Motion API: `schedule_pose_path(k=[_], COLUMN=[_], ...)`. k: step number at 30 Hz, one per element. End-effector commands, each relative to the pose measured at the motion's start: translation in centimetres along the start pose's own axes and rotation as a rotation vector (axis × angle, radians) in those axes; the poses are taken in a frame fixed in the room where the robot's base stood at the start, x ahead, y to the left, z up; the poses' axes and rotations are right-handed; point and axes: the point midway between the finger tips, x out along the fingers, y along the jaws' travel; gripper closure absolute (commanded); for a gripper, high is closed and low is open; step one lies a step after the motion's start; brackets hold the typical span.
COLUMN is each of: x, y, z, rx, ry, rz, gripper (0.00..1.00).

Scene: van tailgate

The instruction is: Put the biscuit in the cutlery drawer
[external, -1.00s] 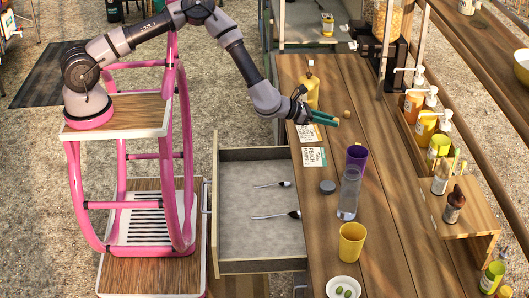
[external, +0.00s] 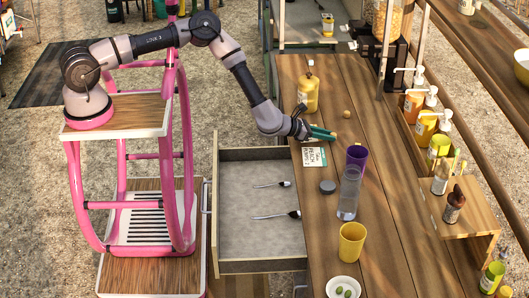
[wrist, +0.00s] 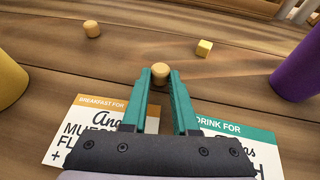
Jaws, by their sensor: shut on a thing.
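My gripper (external: 330,134) is over the wooden counter, beyond the drawer's far right corner. In the wrist view its green fingers (wrist: 160,78) are shut on a small round tan piece, which looks to be the biscuit (wrist: 160,71). It sits between the fingertips; I cannot tell whether it touches the counter. The cutlery drawer (external: 258,153) is pulled open, left of the counter. Two pieces of cutlery, an upper one (external: 272,184) and a lower one (external: 277,216), lie inside on its grey floor, with much bare room around them.
A purple cup (external: 356,157), clear tumbler (external: 348,195), yellow cup (external: 352,243) and dark lid (external: 327,187) stand nearby. An orange-yellow bottle (external: 308,96) stands behind the gripper; cards lie beneath it.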

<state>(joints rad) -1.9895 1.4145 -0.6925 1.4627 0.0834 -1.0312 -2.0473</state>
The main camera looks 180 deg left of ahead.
Motion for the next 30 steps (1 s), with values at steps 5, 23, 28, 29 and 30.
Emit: schedule_pose_path(k=[5, 23, 28, 29, 30], x=[0.1, 0.1, -1.5, -2.0, -2.8], y=[0.0, 0.0, -0.1, -0.1, -0.1], z=[0.0, -0.1, 0.1, 0.1, 0.1], rx=[0.000, 0.000, 0.001, 0.001, 0.002], ry=[-0.002, -0.002, -0.001, -0.001, -0.001], rz=[0.000, 0.000, -0.001, -0.001, -0.002], gripper=[1.00, 0.42, 0.42, 0.42, 0.42])
